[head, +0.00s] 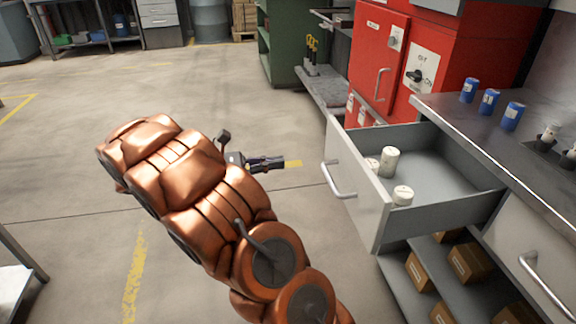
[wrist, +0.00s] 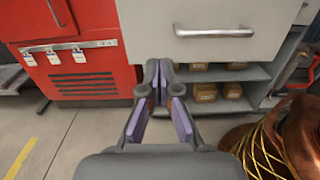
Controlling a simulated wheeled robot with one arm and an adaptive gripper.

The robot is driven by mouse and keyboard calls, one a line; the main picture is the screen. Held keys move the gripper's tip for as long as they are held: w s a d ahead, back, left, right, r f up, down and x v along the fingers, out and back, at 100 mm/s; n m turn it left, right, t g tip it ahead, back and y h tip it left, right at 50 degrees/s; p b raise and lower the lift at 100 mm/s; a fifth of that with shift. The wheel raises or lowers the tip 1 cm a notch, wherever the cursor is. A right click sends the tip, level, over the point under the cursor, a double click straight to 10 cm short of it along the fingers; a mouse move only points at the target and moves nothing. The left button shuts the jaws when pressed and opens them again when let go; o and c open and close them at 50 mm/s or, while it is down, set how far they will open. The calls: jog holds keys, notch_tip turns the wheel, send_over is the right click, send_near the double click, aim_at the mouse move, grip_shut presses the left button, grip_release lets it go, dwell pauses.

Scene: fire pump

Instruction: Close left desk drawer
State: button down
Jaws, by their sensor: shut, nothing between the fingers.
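The left desk drawer (head: 432,160) is pulled well out from the desk in the head view, with a metal bar handle (head: 337,180) on its front. Several white cylindrical items, one of them a container (head: 389,161), stand inside near the front. In the wrist view the drawer front (wrist: 215,40) and its handle (wrist: 214,31) show at the top, ahead of my gripper. My gripper (head: 284,163) is shut and empty, to the left of the drawer front and apart from it in the head view. Its fingers (wrist: 159,70) point toward the area below the drawer front in the wrist view.
The desk top (head: 480,120) holds several blue cans (head: 489,101). Brown boxes (head: 468,262) sit on shelves under the drawer. A second drawer (head: 530,245) is to the right. A red cabinet (head: 440,50) stands behind. The floor on the left is clear.

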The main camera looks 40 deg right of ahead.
aim_at(334, 156)
jog(key=b+x, duration=0.2)
jog(key=x, duration=0.3)
jog(key=b+x, duration=0.1)
jog(key=x, duration=0.5)
jog(key=shift+f+b, duration=0.2)
jog(key=shift+b, duration=0.15)
jog(key=shift+s+d+r, duration=0.1)
jog(key=shift+s+d, duration=0.3)
jog(key=shift+d, duration=0.15)
